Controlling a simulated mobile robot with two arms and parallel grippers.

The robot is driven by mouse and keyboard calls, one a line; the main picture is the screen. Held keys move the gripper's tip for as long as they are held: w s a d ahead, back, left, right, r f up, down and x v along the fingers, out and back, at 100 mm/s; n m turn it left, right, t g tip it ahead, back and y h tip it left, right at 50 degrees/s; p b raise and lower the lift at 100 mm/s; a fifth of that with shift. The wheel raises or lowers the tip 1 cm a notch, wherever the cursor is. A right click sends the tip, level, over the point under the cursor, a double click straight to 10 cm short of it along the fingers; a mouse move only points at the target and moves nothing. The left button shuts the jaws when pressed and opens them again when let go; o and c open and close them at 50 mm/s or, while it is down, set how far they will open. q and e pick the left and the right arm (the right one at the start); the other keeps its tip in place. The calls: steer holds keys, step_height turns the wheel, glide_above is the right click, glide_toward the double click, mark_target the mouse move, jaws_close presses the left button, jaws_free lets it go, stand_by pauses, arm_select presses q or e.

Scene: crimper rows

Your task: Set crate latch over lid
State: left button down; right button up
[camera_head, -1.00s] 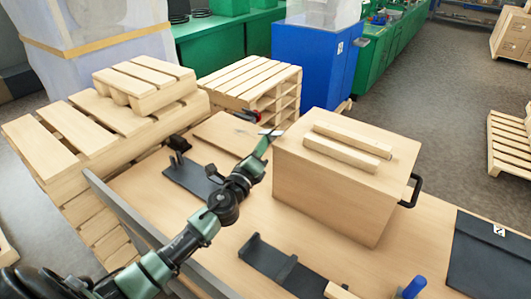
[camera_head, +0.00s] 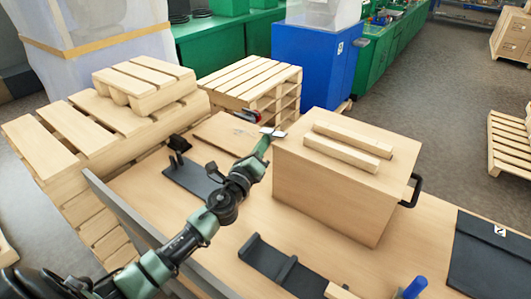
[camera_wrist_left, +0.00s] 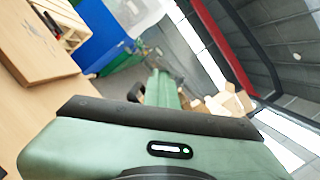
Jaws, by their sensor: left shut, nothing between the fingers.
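The wooden crate (camera_head: 325,195) stands on the table right of centre, with a flat lid (camera_head: 300,142) on top carrying two wooden slats (camera_head: 348,147). A black handle (camera_head: 413,192) sticks out from its right side. I cannot make out a latch; the crate's far sides are hidden. My left gripper (camera_head: 271,133) is shut and empty, just beyond the crate's upper left corner, near lid height. I cannot tell whether it touches the crate. In the left wrist view its green finger (camera_wrist_left: 165,88) points away from the camera. My right gripper is not in view.
A thin wooden board (camera_head: 225,134) lies at the table's back left. Black holders (camera_head: 192,178) (camera_head: 280,267) lie left of and in front of the crate. A dark mat (camera_head: 490,262) is at right. Pallets (camera_head: 85,130) are stacked beyond the left edge. Bare table lies right of the crate.

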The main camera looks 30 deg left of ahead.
arm_select(q)
steer(key=shift+a+r, duration=0.25)
steer(key=shift+r, duration=0.25)
steer(key=s+f+b, duration=0.1)
steer(key=s+f, duration=0.1)
steer(key=s, duration=0.5)
steer(key=shift+s+d+b, duration=0.3)
steer(key=shift+d+b, duration=0.05)
steer(key=shift+b, duration=0.05)
steer(key=shift+f, duration=0.1)
